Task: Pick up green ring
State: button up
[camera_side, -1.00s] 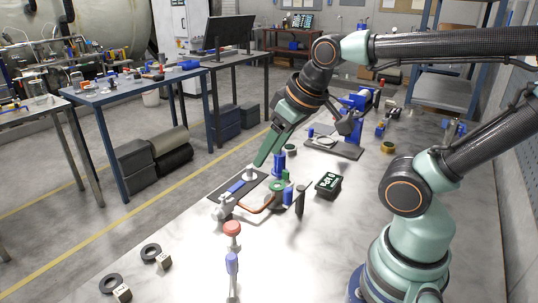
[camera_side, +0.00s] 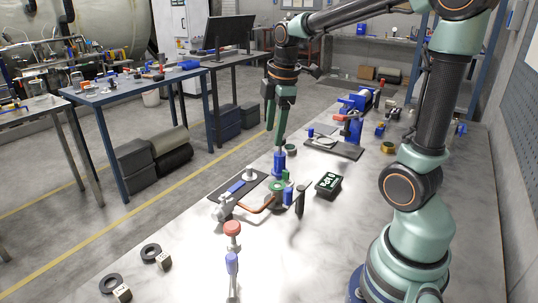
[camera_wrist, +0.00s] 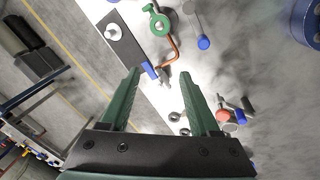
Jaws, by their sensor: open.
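A green ring-shaped part (camera_side: 277,187) sits on the workbench in the side view, joined to a bent copper pipe. It shows in the wrist view as a green ring (camera_wrist: 160,25) with a pale centre, at the top middle. A smaller dark green ring (camera_side: 290,148) lies farther back on the bench; I cannot tell which one the task names. My gripper (camera_side: 276,138) points down, open and empty, above the bench near a blue cylinder (camera_side: 279,162). In the wrist view my gripper (camera_wrist: 161,73) has its two green fingers spread apart, with the green ring beyond their tips.
A dark mat (camera_side: 214,193) bears a white-topped part and a blue piece. A red knob (camera_side: 232,229), a black box (camera_side: 328,185) and a dark upright post (camera_side: 300,200) stand nearby. Black rings (camera_side: 151,250) lie at the front left. The bench's right side is fairly clear.

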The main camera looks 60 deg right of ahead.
jog(key=w+d+f+n+g, duration=0.2)
jog(key=d+f+n, duration=0.3)
jog(key=d+n, duration=0.3)
send_over(285, 171)
jog(key=shift+m+y, duration=0.3)
jog(key=shift+m, duration=0.1)
jog(key=f, duration=0.7)
jog(key=shift+s+d, duration=0.15)
jog(key=shift+s, duration=0.05)
jog(key=shift+w+a+f, duration=0.1)
jog(key=shift+f, duration=1.25)
jog(key=shift+a+f, duration=0.1)
jog(key=shift+f, duration=1.25)
grip_shut()
